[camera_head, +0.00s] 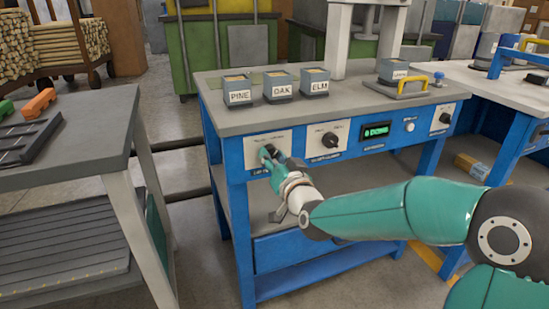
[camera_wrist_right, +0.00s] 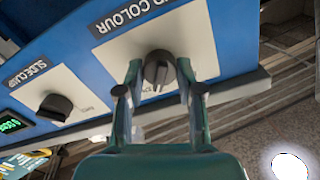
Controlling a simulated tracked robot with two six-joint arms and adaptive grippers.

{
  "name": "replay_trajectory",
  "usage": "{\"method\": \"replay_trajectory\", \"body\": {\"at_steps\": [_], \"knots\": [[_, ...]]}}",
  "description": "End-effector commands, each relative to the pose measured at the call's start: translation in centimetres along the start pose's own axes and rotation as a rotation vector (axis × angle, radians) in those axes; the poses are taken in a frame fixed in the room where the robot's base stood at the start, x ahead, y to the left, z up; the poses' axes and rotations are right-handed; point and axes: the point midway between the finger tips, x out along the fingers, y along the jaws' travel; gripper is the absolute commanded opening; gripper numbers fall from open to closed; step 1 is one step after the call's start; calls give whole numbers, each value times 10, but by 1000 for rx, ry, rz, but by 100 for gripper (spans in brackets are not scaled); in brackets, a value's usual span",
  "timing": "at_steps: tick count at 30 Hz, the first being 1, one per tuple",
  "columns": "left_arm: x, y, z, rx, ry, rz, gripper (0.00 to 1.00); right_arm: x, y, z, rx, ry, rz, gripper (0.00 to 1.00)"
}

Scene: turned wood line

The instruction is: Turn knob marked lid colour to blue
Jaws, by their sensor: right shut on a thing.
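The front panel of the blue bench carries a dark knob (camera_wrist_right: 158,70) on a white plate; in the wrist view its label ends in "COLOUR", with the start cut off. My right gripper (camera_head: 270,156) reaches this knob at the panel's left end. In the wrist view its two fingers (camera_wrist_right: 158,64) stand on either side of the knob and are shut on it. In the head view the gripper mostly hides the knob and covers part of the label. The knob's setting marks are too small to read. My left gripper is not in view.
A second dark knob (camera_head: 330,140) sits to the right, then a green display (camera_head: 376,131), a white button (camera_head: 410,127) and another knob (camera_head: 445,118). Boxes marked PINE (camera_head: 238,97), OAK (camera_head: 281,90) and ELM (camera_head: 319,86) stand on the bench top (camera_head: 345,105).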

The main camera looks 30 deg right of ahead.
Motion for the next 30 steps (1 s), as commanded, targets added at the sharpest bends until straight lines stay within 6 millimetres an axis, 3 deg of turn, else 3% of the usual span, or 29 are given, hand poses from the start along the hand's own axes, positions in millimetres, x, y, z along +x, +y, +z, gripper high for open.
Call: {"method": "replay_trajectory", "body": {"at_steps": [11,30], "knots": [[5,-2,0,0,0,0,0,0,2,0,-151,3,6,2],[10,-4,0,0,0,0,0,0,1,0,-736,-1,4,2]]}}
